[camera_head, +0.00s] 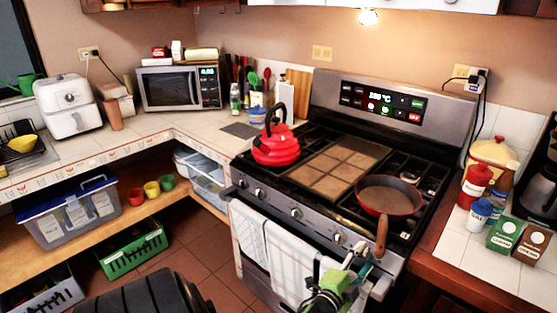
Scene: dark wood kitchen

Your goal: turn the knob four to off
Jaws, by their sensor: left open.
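The stove (285,205) has several round knobs in a row along its sloped front panel. From the left they include knobs (243,183), (268,198) and (295,212), and a further knob (338,238) to the right. My left gripper (360,259) is at the right part of the panel, its open fingers just right of that further knob and in front of the panel there. Any knob behind the fingers is hidden, and contact cannot be told. Knob markings are too small to read. My right gripper is not in view.
A red kettle (275,149) and a pan (388,196) stand on the stove; the pan's wooden handle (382,238) sticks out over the front edge near my gripper. Towels (285,258) hang on the oven front. Jars and cartons (504,235) crowd the right counter.

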